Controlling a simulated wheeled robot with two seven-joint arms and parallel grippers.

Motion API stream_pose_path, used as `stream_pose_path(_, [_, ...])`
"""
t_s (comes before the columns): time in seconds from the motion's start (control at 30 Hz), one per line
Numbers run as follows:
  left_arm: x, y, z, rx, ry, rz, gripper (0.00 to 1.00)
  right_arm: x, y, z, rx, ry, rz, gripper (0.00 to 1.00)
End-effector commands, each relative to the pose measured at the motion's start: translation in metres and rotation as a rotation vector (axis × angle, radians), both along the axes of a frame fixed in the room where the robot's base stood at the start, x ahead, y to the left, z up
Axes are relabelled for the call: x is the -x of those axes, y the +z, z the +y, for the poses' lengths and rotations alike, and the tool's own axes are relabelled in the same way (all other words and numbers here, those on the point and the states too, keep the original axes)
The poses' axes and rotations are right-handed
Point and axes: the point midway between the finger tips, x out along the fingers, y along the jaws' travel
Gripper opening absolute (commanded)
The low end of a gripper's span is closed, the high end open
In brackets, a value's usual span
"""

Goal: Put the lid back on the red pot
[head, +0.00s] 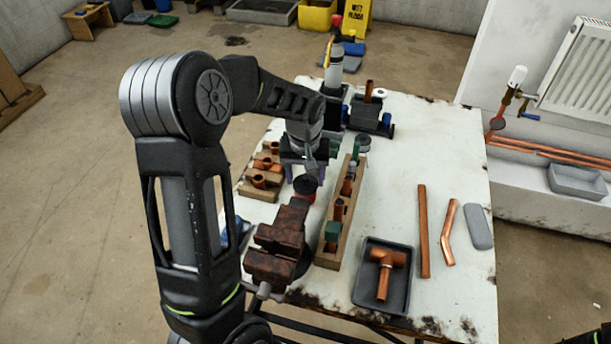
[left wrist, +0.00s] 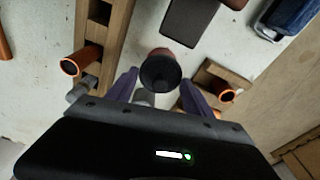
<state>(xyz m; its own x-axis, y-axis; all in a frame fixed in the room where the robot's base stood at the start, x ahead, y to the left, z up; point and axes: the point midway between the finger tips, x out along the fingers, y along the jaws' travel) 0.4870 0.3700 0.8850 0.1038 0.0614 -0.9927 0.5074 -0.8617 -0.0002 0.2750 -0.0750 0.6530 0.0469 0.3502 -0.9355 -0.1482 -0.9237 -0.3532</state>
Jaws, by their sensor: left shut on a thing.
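The red pot (head: 305,196) stands on the white bench just behind the rusty vise, with a dark round top. In the left wrist view the red pot (left wrist: 161,72) shows dark and round between my finger ends. The lid appears apart from the pot, but I cannot tell the gap.
The vise (head: 277,240) stands in front of the pot. A long wooden rack (head: 329,258) with fittings is close on the right, and wooden blocks (head: 262,190) with copper pieces are on the left. A grey tray (head: 368,297) holds a copper tee.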

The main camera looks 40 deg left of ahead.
Motion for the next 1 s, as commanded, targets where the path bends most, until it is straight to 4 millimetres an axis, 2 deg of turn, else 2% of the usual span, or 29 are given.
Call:
stream_pose_path(0.7, [0.0,-0.0005,0.0001,0.0,0.0,0.0,0.23,0.0,-0.002,0.0,0.0,0.0,0.0,0.41])
stream_pose_path(0.73, [0.0,-0.0005,0.0001,0.0,0.0,0.0,0.63,0.0,-0.002,0.0,0.0,0.0,0.0,0.41])
stream_pose_path(1.0, [0.0001,-0.0006,0.0001,0.0,0.0,0.0,0.85,0.0,-0.002,0.0,0.0,0.0,0.0,0.41])
